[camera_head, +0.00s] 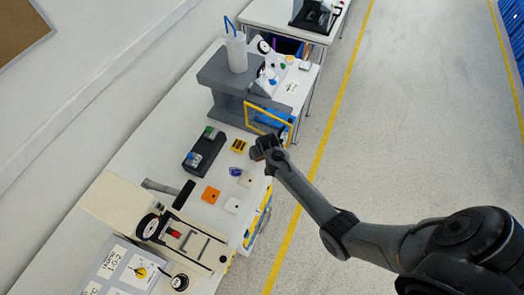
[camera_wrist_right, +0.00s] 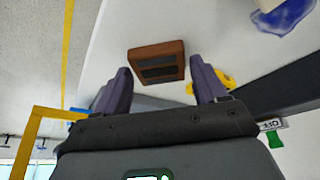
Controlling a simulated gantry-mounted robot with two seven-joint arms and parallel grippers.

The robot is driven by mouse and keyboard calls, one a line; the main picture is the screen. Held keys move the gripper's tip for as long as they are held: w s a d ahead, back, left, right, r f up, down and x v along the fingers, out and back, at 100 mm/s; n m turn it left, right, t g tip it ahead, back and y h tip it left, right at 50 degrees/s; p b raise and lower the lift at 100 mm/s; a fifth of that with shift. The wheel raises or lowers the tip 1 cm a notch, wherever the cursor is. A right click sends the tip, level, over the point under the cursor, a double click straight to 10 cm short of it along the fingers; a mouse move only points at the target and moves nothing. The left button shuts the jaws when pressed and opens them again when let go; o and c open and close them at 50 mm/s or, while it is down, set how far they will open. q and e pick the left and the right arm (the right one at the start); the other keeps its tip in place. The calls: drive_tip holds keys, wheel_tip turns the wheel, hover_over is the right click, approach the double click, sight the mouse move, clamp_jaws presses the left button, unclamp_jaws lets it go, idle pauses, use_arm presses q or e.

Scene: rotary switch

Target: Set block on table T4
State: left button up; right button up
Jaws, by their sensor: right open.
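A brown block (camera_wrist_right: 157,62) with dark slots lies on the white table top in the right wrist view. It shows ahead of and between the two fingertips of my right gripper (camera_wrist_right: 161,76), which is open with a gap on both sides of the block. In the head view my right gripper (camera_head: 263,150) is at the table's right edge and mostly covers the brown block. I cannot tell how high the fingers are above the table. No T4 label is readable. My left gripper is not in view.
A yellow frame (camera_head: 268,118) stands close behind my gripper. A dark switch box (camera_head: 204,152) is to the left. The aisle floor (camera_head: 400,110) is clear.

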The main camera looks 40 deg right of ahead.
drive_tip(key=p+v, duration=0.2)
drive_tip(key=v, duration=0.9)
drive_tip(key=s+a+r+n, duration=0.2)
drive_tip(key=s+a+r, duration=0.1)
drive_tip(key=s, duration=0.5)
drive_tip(key=s+a+r+n+y, duration=0.1)
drive_tip(key=s+a+r+n, duration=0.1)
drive_tip(key=s+a, duration=0.3)
drive_tip(key=s+a+r+n, duration=0.2)
drive_tip(key=s+a+r, duration=0.1)
drive_tip(key=s, duration=0.8)
drive_tip(key=shift+a+r+g+y, duration=0.3)
drive_tip(key=shift+a+r+y, duration=0.1)
drive_tip(key=shift+a, duration=0.1)
wheel_tip(320, 180, up, 17)
drive_tip(key=p, duration=1.7)
